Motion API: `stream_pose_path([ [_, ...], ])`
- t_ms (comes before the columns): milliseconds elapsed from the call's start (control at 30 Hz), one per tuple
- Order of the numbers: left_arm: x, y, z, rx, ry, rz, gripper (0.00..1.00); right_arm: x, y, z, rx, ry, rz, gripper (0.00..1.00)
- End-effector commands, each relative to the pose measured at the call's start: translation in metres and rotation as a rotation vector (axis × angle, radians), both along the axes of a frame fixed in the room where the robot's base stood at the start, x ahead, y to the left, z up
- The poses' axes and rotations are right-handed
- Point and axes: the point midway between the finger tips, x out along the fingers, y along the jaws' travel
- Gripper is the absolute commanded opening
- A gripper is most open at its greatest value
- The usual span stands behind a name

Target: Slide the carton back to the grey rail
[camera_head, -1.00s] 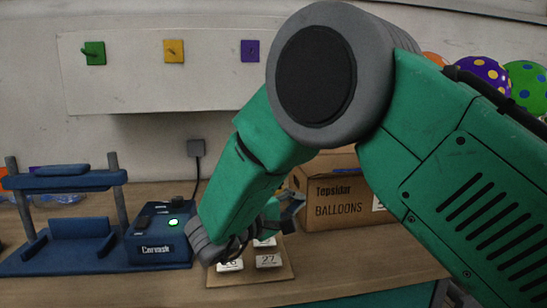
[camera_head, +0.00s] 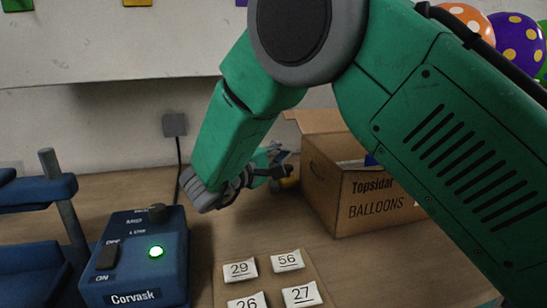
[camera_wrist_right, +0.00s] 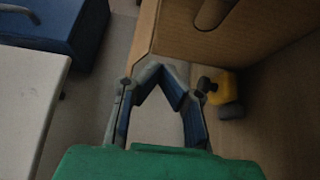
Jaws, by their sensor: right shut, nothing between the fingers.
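The carton (camera_head: 365,205) is an open brown cardboard box lettered "Topsidal BALLOONS", standing on the wooden table at right of centre, partly behind my right arm. My right gripper (camera_head: 279,160) is just left of the carton, towards its back. In the wrist view, its two fingers (camera_wrist_right: 164,72) meet at the tips and hold nothing. There the carton's cardboard (camera_wrist_right: 235,35) fills the upper right, close to the fingers; I cannot tell whether they touch it. I cannot make out a grey rail. My left gripper is out of view.
A small yellow and dark object (camera_wrist_right: 224,92) is right of the fingers. A blue Corvask machine (camera_head: 135,262) with a green light stands front left. Several numbered cards lie on a board (camera_head: 228,285) at front centre. A wall socket (camera_head: 175,124) has a hanging cable.

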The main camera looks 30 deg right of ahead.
Motion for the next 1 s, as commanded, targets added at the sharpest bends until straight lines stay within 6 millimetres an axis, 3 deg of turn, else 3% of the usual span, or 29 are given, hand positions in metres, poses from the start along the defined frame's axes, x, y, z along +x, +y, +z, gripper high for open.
stream_pose_path([
  [133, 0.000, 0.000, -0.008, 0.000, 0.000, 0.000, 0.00, 0.010, -0.027, -0.002, 0.001, 0.001, -0.002, 0.00],
  [333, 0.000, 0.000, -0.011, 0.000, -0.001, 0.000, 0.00, 0.018, -0.047, -0.001, 0.000, 0.001, 0.000, 0.00],
  [767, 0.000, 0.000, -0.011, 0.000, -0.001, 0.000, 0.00, 0.020, -0.052, 0.000, -0.001, 0.002, 0.000, 0.00],
  [1000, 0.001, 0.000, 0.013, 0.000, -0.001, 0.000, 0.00, 0.011, -0.058, 0.004, -0.001, 0.006, 0.000, 0.00],
])
